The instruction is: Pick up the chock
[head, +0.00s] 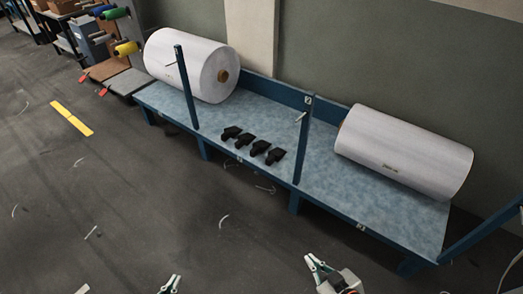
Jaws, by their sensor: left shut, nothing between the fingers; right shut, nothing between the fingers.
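Several black chocks lie in a row on the blue bench (225,165) near its front edge, beside a blue post. The leftmost chock (231,132) is nearest the large left roll, and the rightmost chock (275,156) is nearest the middle post. My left gripper (171,282) shows only its fingertips at the bottom edge, over the floor in front of the bench. My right gripper (318,264) is at the bottom, right of centre, also short of the bench. Both are empty, shut and well apart from the chocks.
A large white roll (185,65) rests on the bench's left part, and another white roll (405,152) on its right part. Upright blue posts (187,88) (303,140) stand along the front edge. Carts with coloured spools (127,48) are at upper left. The floor in front is open.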

